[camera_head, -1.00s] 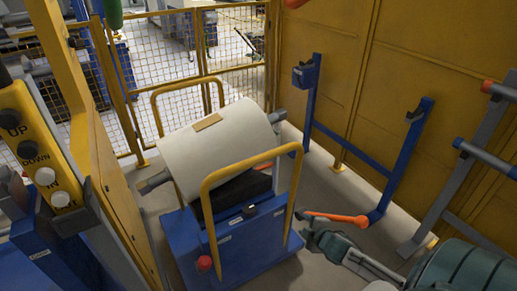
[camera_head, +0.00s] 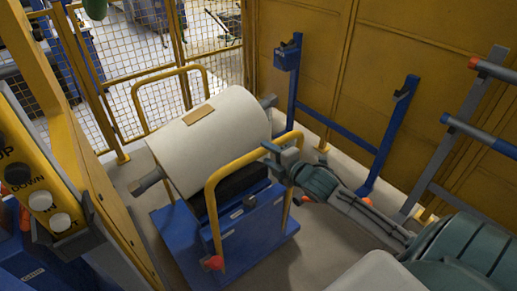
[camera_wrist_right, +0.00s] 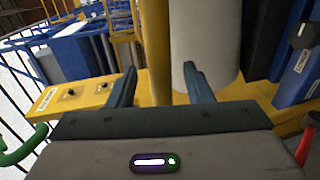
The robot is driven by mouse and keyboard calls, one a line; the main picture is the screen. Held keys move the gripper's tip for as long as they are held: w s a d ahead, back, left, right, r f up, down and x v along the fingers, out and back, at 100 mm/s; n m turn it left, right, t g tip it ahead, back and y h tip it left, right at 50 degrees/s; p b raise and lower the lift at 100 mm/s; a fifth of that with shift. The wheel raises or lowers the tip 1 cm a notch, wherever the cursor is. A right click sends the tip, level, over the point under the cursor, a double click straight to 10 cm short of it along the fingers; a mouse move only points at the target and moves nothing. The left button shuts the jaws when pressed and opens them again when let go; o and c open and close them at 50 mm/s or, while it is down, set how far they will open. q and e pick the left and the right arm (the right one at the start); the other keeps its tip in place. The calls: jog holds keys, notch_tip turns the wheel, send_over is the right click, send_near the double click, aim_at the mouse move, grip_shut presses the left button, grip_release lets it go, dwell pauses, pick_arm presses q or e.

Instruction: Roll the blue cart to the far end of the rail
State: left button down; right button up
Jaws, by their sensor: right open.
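The blue cart (camera_head: 178,251) stands on the floor in the middle of the head view. It carries a large white film roll (camera_head: 205,140) and has a yellow tube handle (camera_head: 213,210) at its near side and another yellow hoop (camera_head: 141,108) behind. My right gripper (camera_head: 272,152) is at the right upper corner of the near handle. In the right wrist view, a yellow bar (camera_wrist_right: 156,50) stands between the open fingers; contact is not clear. My left gripper is not in view. I cannot make out a rail.
A yellow button panel (camera_head: 35,190) is at the left. Yellow mesh fencing (camera_head: 125,100) stands behind the cart. Blue posts (camera_head: 292,85) and a grey rack (camera_head: 455,135) line the yellow wall at the right. Bare floor lies between cart and wall.

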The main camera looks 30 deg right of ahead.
jog(key=shift+x, duration=2.7)
jog(key=shift+d, duration=0.1)
jog(key=shift+c, duration=0.3)
grip_shut()
